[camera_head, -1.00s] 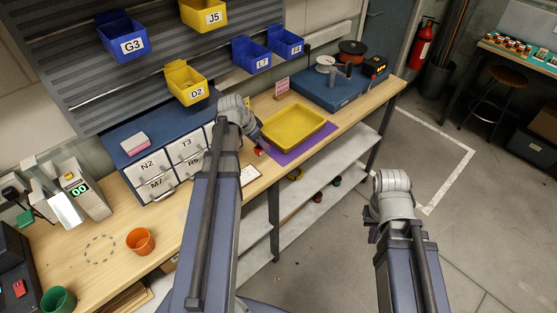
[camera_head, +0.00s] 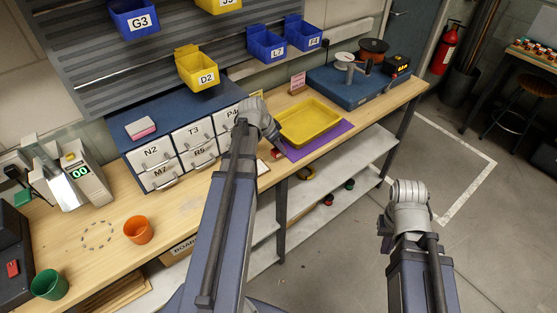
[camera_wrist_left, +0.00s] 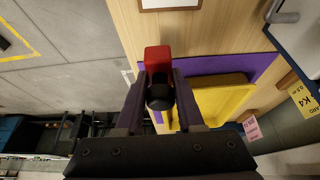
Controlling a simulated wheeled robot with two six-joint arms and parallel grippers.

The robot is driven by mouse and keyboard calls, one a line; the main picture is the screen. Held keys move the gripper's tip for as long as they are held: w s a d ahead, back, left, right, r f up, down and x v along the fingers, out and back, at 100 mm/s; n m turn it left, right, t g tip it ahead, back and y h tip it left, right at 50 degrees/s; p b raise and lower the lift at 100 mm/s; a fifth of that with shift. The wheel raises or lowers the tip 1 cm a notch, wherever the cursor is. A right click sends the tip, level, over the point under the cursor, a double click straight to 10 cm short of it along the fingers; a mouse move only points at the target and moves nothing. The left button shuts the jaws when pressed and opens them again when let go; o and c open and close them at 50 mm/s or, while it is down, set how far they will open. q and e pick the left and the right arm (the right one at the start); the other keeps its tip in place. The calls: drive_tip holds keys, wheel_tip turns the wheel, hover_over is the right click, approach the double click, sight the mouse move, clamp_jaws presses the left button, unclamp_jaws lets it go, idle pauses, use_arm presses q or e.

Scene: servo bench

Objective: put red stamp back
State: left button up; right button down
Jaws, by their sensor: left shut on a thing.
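The red stamp (camera_wrist_left: 157,60) is a red block with a dark round part, between the fingers of my left gripper (camera_wrist_left: 160,90) in the left wrist view. The gripper is shut on it. In the head view a bit of red stamp (camera_head: 276,154) shows at my left gripper (camera_head: 277,147), beside the near left corner of the purple mat (camera_head: 340,131). I cannot tell whether the stamp touches the bench. My right gripper (camera_head: 385,242) is over the floor at the right, mostly hidden by its wrist.
A yellow tray (camera_head: 310,122) lies on the mat. A drawer cabinet (camera_head: 187,146), orange cup (camera_head: 138,230), green cup (camera_head: 49,284) and scale (camera_head: 85,172) stand along the bench (camera_head: 185,212). A framed sheet (camera_wrist_left: 170,4) lies near the stamp. Bins (camera_head: 197,68) hang above.

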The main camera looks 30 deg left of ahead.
sight(276, 150)
use_arm(q)
drive_tip(key=shift+f+b, duration=1.75)
drive_tip(key=shift+f, duration=0.05)
drive_tip(key=shift+f, duration=0.2)
drive_tip(key=o, duration=1.1)
drive_tip(key=shift+c, duration=0.2)
drive_tip(key=shift+r, duration=0.2)
